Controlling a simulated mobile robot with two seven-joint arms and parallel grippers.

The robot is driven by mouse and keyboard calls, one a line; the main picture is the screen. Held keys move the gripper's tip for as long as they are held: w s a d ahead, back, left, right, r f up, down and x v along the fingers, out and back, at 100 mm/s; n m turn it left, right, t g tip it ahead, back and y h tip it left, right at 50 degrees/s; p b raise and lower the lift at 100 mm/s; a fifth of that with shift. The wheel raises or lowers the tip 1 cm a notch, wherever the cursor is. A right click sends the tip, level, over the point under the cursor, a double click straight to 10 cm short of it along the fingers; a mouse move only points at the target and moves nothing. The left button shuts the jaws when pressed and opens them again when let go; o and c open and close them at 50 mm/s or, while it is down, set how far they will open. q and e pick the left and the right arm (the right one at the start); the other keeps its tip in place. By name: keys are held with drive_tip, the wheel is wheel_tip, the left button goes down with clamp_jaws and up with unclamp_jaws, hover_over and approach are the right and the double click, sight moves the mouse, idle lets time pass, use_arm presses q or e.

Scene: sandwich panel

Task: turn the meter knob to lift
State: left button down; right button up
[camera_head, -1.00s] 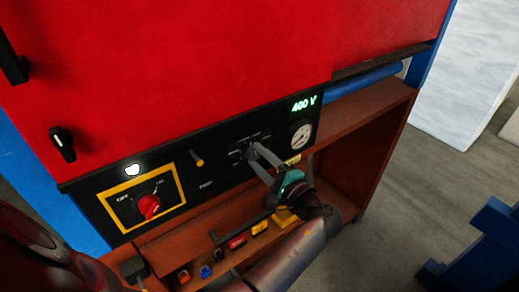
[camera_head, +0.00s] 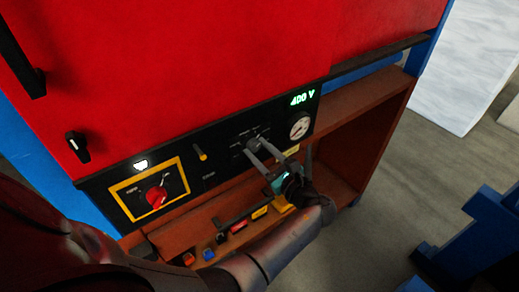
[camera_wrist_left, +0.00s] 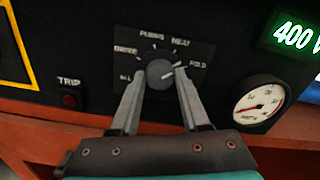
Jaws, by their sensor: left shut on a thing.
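The meter knob is a small grey round knob (camera_wrist_left: 160,73) on the black control panel, with a ring of labels around it. Some labels are hard to read; PUMPS and HEAT are legible, and I cannot make out one reading LIFT. A pale mark on the knob points right and slightly up. My left gripper (camera_wrist_left: 158,88) has its two grey fingers on either side of the knob, shut on it. In the head view the left gripper (camera_head: 262,153) reaches the panel from below right and partly hides the knob. My right gripper is not in view.
A red rotary switch (camera_head: 156,196) in a yellow frame is at the panel's left. A round gauge (camera_head: 300,127) and a green 400 V display (camera_head: 303,98) are right of the knob. A TRIP button (camera_wrist_left: 70,99) is lower left. A brown shelf (camera_head: 352,130) lies below.

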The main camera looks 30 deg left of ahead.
use_arm(q)
drive_tip(key=m, duration=0.6)
drive_tip(key=shift+m, duration=0.3)
drive_tip(key=m, duration=0.5)
drive_tip(key=shift+m, duration=0.3)
drive_tip(key=shift+c, duration=1.9)
unclamp_jaws()
